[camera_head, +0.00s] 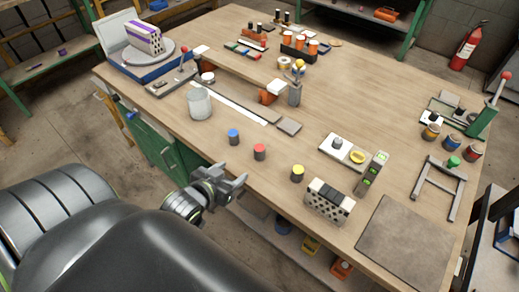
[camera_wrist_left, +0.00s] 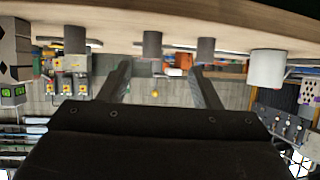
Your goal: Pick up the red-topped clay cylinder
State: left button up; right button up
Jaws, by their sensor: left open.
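The red-topped clay cylinder (camera_head: 259,152) stands upright near the table's front edge, between a blue-topped cylinder (camera_head: 234,137) and a yellow-topped cylinder (camera_head: 297,174). My left gripper (camera_head: 232,178) is open and empty, in front of the table edge and apart from the red-topped cylinder. In the left wrist view the scene is upside down. There a grey cylinder (camera_wrist_left: 152,43), by its place in the row the red-topped one, lies beyond the open fingers (camera_wrist_left: 160,78); its coloured top cannot be made out. My right gripper is not in view.
A pale mug (camera_head: 199,103) stands left of the blue-topped one. The wooden table (camera_head: 215,150) has bare room around the three cylinders. Its front edge lies close to my left gripper.

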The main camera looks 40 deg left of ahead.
pick_arm(q)
notch_tip(320, 180, up, 3)
jog(key=p, duration=0.1)
send_near(262, 146)
jog(key=shift+t, duration=0.3)
jog(key=x, duration=0.6)
jog(key=shift+a+f, duration=0.3)
jog(key=shift+f, duration=0.05)
jog(key=shift+d+f+p+x, duration=0.15)
jog(key=shift+p+x, duration=0.15)
jog(key=shift+x, duration=1)
jog(key=shift+d+f+p+x, duration=0.15)
jog(key=shift+p+x, duration=0.1)
jog(key=shift+x, duration=1.05)
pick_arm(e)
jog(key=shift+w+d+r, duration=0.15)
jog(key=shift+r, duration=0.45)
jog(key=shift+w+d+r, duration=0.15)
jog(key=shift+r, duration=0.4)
pick_arm(q)
jog(key=shift+s+a, duration=0.15)
jog(key=shift+c, duration=0.4)
jog(key=c, duration=1)
